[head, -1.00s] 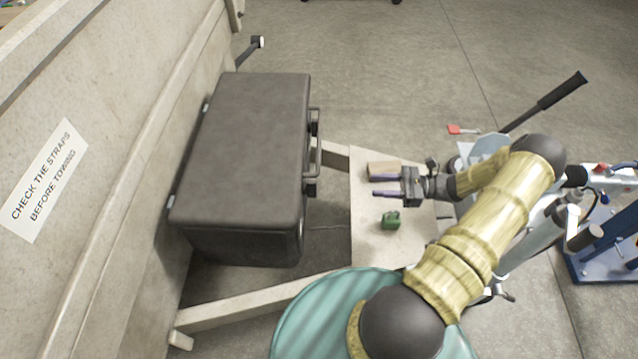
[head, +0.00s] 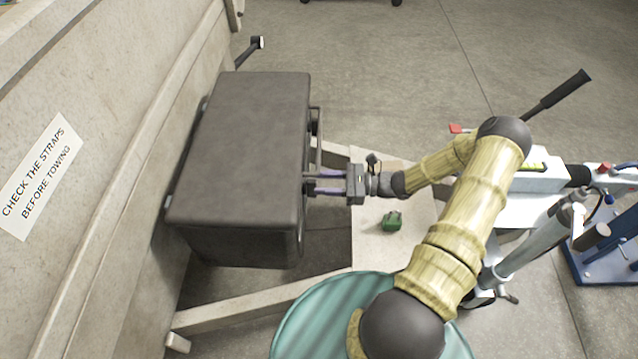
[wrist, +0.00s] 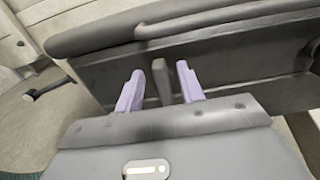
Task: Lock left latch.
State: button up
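The dark grey case (head: 245,140) stands on the trailer frame with its lid down. Its front, with the latches and handle (head: 317,135), faces right in the head view. My gripper (head: 315,182) is at the front side, toward the end nearer the bottom of the picture. In the wrist view, the two purple fingers of my gripper (wrist: 160,70) stand apart, one on each side of a dark upright tab (wrist: 162,88) below the lid edge (wrist: 220,18). Gaps show between tab and fingers. Whether the latch is locked cannot be told.
A pale plate (head: 395,245) with a small green object (head: 392,221) lies under my wrist. A grey trailer wall (head: 120,130) with a strap sign stands left of the case. A teal round surface (head: 310,320) is at the bottom. The floor at the top is open.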

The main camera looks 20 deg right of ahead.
jog(key=shift+x, duration=0.9)
grip_shut()
